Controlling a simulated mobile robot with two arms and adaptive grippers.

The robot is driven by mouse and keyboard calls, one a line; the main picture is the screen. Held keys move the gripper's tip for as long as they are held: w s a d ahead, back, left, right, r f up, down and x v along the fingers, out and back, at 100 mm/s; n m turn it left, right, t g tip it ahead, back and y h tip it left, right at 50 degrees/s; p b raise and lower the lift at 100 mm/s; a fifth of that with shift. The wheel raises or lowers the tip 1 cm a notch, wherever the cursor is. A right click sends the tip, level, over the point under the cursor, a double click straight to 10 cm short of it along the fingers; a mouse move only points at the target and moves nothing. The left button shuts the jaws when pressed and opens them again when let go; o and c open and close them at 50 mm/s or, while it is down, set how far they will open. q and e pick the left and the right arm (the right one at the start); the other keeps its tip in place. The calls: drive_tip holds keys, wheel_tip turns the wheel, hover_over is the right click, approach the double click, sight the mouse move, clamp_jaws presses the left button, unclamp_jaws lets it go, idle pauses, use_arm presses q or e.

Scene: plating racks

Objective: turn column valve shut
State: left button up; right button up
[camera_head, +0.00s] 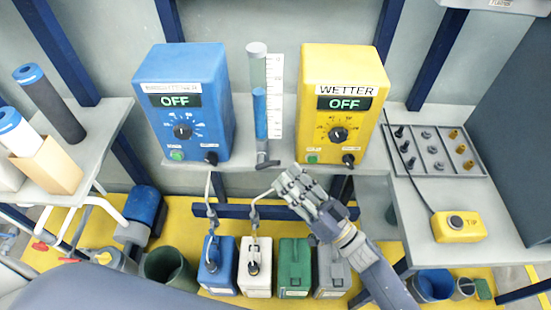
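A clear upright column (258,75) stands between the blue box and the yellow box, partly filled with blue liquid (260,113). A white scale strip (276,95) is beside it. The small dark valve handle (267,164) is at the column's foot and lies roughly crosswise. My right gripper (284,181) comes up from the lower right. Its fingertips are just below and right of the valve handle, seemingly apart from it. Whether its fingers are open or shut is unclear. My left gripper is not in view.
The blue box (185,95) and yellow WETTER box (342,90) flank the column; both displays read OFF. Canisters (293,265) stand below. A parts tray (434,153) and yellow button box (458,227) are on the right bench. Tubes stand on the left shelf (105,125).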

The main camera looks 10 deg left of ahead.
sight(274, 161)
drive_tip(key=x, duration=0.5)
drive_tip(key=shift+w+a+p, duration=0.15)
drive_tip(key=shift+p, duration=0.15)
drive_tip(key=shift+w+a+r, duration=0.1)
drive_tip(key=shift+w+a, duration=0.1)
drive_tip(key=shift+a, duration=0.05)
drive_tip(key=shift+c, duration=0.8)
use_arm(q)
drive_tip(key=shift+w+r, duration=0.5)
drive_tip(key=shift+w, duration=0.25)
use_arm(e)
clamp_jaws()
